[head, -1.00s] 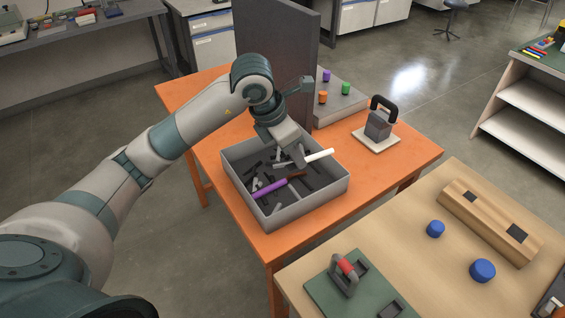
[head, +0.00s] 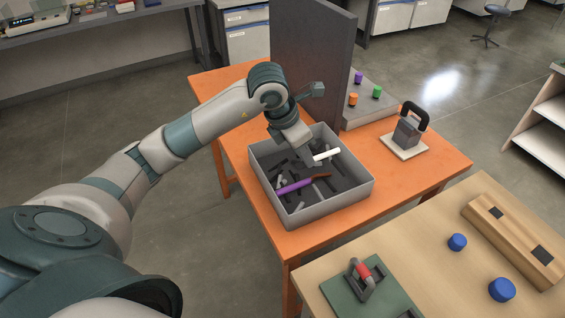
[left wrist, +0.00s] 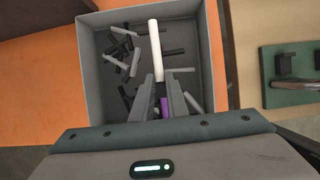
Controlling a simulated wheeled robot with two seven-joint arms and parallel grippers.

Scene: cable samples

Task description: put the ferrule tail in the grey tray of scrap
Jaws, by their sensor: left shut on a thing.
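The ferrule tail (head: 327,154) is a white rod. It also shows in the left wrist view (left wrist: 154,50), pointing away from between my fingers. My left gripper (head: 310,154) is shut on its near end and holds it over the inside of the grey tray of scrap (head: 339,204). The height above the scrap is hard to tell. My right gripper is not in view.
The tray stands on an orange table (head: 415,187). A dark upright panel (head: 312,60) stands behind it. A weight with a black handle (head: 408,132) sits to the right on a pale plate. A wooden table with a green board (head: 345,300) and blue pieces is in front.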

